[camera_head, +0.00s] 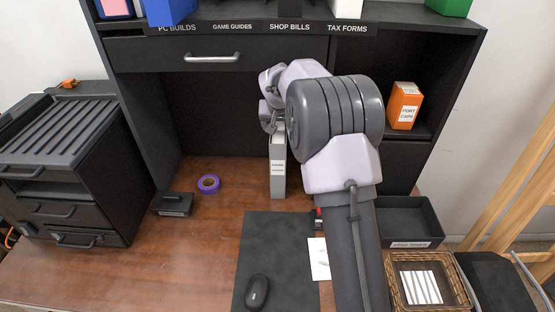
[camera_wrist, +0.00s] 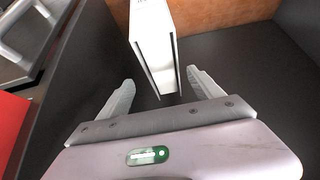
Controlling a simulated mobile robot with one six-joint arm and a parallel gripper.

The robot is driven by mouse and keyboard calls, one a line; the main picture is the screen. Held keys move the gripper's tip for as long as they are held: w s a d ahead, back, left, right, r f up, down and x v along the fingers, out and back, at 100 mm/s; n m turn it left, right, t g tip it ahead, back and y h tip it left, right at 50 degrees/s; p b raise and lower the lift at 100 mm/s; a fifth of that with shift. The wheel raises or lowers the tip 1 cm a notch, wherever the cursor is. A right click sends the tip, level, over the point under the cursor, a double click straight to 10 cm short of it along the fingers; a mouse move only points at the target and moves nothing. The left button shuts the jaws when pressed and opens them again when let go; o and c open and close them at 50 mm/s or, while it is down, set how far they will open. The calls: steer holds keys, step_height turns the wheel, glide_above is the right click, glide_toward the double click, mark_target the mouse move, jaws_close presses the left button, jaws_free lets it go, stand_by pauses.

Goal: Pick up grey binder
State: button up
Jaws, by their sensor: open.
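The grey binder (camera_head: 277,172) stands upright on the wooden desk in the head view, below my wrist, its labelled spine facing the camera. Its upper end is partly hidden by my arm. In the wrist view the binder (camera_wrist: 155,42) shows as a pale block, its near end between and just beyond the two fingertips. My gripper (camera_wrist: 158,88) is open, with one finger on each side of the binder and a visible gap on both sides. In the head view my fingers are hidden behind my arm.
A shelf with labels (camera_head: 262,27) runs above the desk, close to my arm. An orange box (camera_head: 404,106) stands in a right cubby. A purple tape roll (camera_head: 208,184), a black box (camera_head: 173,204) and a mouse (camera_head: 257,291) are on the desk. A black tray (camera_head: 405,220) is at right.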

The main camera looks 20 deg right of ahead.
mark_target(279, 128)
steer(key=b+x, duration=0.1)
steer(key=x, duration=0.2)
steer(key=b+x, duration=0.1)
steer(key=x, duration=0.2)
steer(key=shift+w+a, duration=0.15)
steer(key=shift+w, duration=0.3)
steer(key=shift+s, duration=0.1)
steer(key=shift+r, duration=0.1)
jaws_close()
